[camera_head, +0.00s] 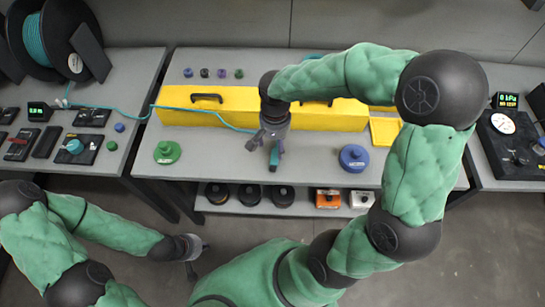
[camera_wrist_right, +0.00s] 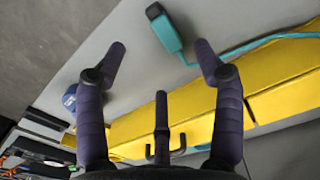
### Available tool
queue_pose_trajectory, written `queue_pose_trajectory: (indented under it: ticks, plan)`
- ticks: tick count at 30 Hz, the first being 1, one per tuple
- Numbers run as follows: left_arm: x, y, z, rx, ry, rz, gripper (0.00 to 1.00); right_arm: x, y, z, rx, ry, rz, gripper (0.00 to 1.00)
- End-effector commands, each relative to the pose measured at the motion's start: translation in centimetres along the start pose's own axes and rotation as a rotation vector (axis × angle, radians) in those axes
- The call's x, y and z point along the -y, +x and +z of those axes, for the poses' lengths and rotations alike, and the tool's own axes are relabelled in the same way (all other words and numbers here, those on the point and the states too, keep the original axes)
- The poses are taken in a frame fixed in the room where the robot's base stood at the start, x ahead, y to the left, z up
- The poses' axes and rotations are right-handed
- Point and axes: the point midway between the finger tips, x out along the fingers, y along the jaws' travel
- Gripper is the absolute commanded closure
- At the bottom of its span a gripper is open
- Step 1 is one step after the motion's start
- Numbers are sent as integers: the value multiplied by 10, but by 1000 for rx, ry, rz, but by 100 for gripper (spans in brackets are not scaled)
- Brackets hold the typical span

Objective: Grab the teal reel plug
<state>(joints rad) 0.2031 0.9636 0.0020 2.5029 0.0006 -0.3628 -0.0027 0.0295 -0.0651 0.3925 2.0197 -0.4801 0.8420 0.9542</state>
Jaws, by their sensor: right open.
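The teal reel plug (camera_head: 274,157) lies on the grey middle table, in front of the long yellow case, at the end of a thin teal cable (camera_head: 236,127). In the right wrist view the plug (camera_wrist_right: 165,33) lies beyond the fingertips, between them sideways and closer to the right-hand finger. My right gripper (camera_head: 263,146) is open and empty, pointing down over the plug; its fingers (camera_wrist_right: 160,49) are spread wide in the wrist view. I see no contact with the plug. My left gripper (camera_head: 198,259) hangs low in front of the table; its finger opening is unclear.
The cable comes from a black reel (camera_head: 37,42) on the left table and crosses the yellow case (camera_head: 235,102). A green disc (camera_head: 167,152) and a blue disc (camera_head: 353,158) stand left and right of the plug. Small coloured caps line the table's back.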

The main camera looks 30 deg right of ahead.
Motion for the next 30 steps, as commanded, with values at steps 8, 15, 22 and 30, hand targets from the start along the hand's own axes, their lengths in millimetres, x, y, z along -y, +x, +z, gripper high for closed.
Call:
queue_pose_trajectory:
  ticks: [8,15,22,30]
  plan:
    - [5,15,0,1,0,0,100,-1,43,1,4,-2,2,31]
    - [7,21,0,1,0,0,100,-1,58,0,2,-1,0,31]
    - [13,37,-1,1,0,0,100,-5,89,-2,4,-2,0,31]
    - [15,42,-1,1,0,0,100,-4,104,-2,2,-2,-1,31]
